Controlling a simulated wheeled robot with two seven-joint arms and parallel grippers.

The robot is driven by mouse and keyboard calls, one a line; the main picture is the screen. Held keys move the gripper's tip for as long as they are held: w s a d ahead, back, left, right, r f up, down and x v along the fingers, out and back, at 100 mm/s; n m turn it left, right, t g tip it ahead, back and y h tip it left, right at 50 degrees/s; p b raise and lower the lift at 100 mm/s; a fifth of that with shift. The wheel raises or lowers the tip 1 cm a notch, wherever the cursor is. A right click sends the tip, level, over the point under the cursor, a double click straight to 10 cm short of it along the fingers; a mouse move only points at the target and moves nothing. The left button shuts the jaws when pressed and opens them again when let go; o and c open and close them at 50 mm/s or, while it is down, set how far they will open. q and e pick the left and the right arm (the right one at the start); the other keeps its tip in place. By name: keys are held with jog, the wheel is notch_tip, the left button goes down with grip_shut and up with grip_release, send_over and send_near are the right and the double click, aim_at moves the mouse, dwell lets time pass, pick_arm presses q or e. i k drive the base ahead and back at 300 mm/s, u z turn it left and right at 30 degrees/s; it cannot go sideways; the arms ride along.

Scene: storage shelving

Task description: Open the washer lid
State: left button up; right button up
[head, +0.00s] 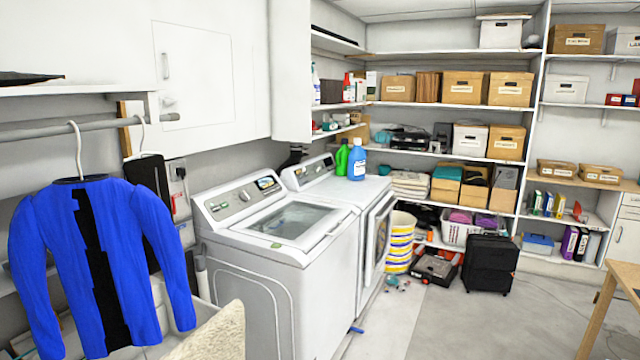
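The white top-loading washer (262,290) stands in the middle of the head view. Its lid (290,221), with a glass panel, lies shut on top. The control panel (240,199) with knobs and a small display rises behind the lid. Neither of my grippers shows in the head view.
A front-loading machine (374,235) stands to the right of the washer, with green and blue bottles (356,165) on top. A blue garment (95,260) hangs at the left. A black suitcase (490,265) and a striped bucket (400,243) stand on the floor.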

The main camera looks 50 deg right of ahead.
aim_at(305, 243)
jog(key=z, duration=1.25)
